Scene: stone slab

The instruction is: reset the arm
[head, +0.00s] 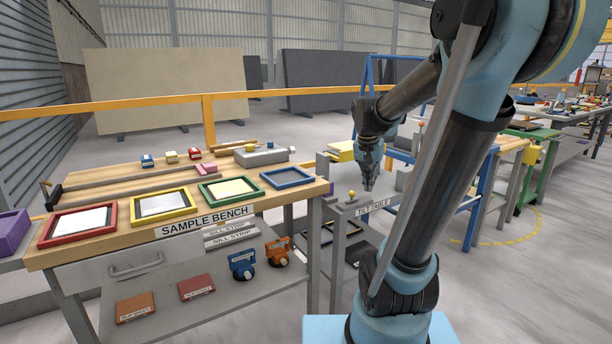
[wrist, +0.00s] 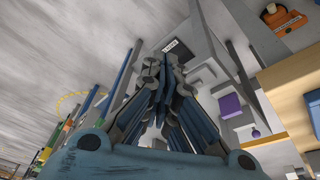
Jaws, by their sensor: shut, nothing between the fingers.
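My gripper (head: 369,182) hangs pointing down above the grey tilt table (head: 378,204), to the right of the sample bench. Its fingers are shut with nothing between them. In the wrist view my gripper (wrist: 163,62) fills the middle, its fingers together. My blue and black arm bends up and over from the right side of the head view. A small yellow knob (head: 351,195) stands on the tilt table close to the gripper. I cannot tell the exact gap between the fingertips and the table.
The wooden sample bench (head: 92,178) holds red, yellow, green and blue frames (head: 287,178), small blocks and a grey fixture (head: 261,156). Two orange and blue tools sit on its lower shelf. An orange rail (head: 208,118) runs behind. Open floor (head: 520,270) lies to the right.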

